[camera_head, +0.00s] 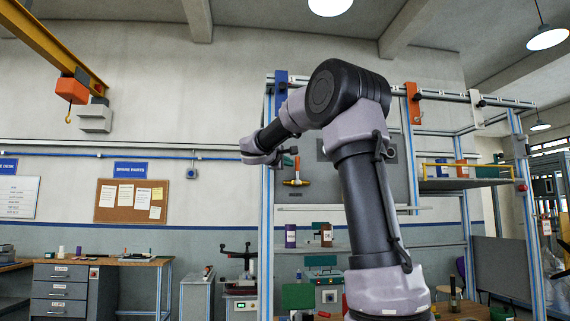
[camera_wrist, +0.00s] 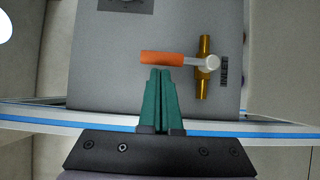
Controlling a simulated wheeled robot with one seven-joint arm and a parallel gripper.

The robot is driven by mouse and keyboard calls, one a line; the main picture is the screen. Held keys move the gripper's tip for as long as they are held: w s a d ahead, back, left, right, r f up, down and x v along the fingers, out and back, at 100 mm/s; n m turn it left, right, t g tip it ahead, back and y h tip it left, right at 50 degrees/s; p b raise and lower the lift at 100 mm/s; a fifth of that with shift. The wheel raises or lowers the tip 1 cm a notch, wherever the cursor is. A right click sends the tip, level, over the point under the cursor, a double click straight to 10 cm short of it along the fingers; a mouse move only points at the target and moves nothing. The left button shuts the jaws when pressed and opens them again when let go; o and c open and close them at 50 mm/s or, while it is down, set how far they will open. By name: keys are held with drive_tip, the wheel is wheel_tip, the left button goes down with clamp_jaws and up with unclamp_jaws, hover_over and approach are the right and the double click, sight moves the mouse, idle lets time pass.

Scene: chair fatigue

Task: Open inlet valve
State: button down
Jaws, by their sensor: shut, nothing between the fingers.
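The inlet valve has a brass body (camera_wrist: 203,80) and an orange lever handle (camera_wrist: 160,58), mounted on a grey panel. The lever lies crosswise to the body. In the head view the brass body (camera_head: 296,183) is level and the lever (camera_head: 297,165) points up from it. My gripper (camera_wrist: 160,72) has green fingers, shut and empty. In the wrist view its tips are just below the lever's orange grip; I cannot tell whether they touch. In the head view my gripper (camera_head: 289,160) is at the lever's left side.
The grey panel (camera_head: 328,195) hangs in a metal frame with blue-edged posts (camera_head: 268,230). A workbench (camera_head: 140,262) stands at the left. A label is beside the valve.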

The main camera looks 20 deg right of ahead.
sight(298, 159)
drive_tip(key=shift+s+d+r+m, duration=0.2)
drive_tip(key=shift+d+m, duration=0.15)
drive_tip(key=shift+m, duration=0.15)
idle(0.3)
drive_tip(key=m, duration=0.1)
drive_tip(key=d+y, duration=0.1)
drive_tip(key=d+m+g+y, duration=0.1)
drive_tip(key=shift+s+d+r+m, duration=0.25)
drive_tip(key=shift+s+r+m, duration=0.05)
drive_tip(key=shift+r, duration=0.05)
drive_tip(key=d+f+m+y, duration=0.1)
drive_tip(key=d+m+y, duration=0.1)
drive_tip(key=s+d+f+m+y, duration=0.1)
drive_tip(key=d+f+m+y, duration=0.1)
drive_tip(key=y, duration=0.1)
drive_tip(key=s+d+f+m+y, duration=0.1)
drive_tip(key=d+m+y, duration=0.2)
drive_tip(key=shift+f, duration=0.15)
idle(0.3)
drive_tip(key=shift+f, duration=0.2)
idle(0.5)
drive_tip(key=shift+r, duration=0.15)
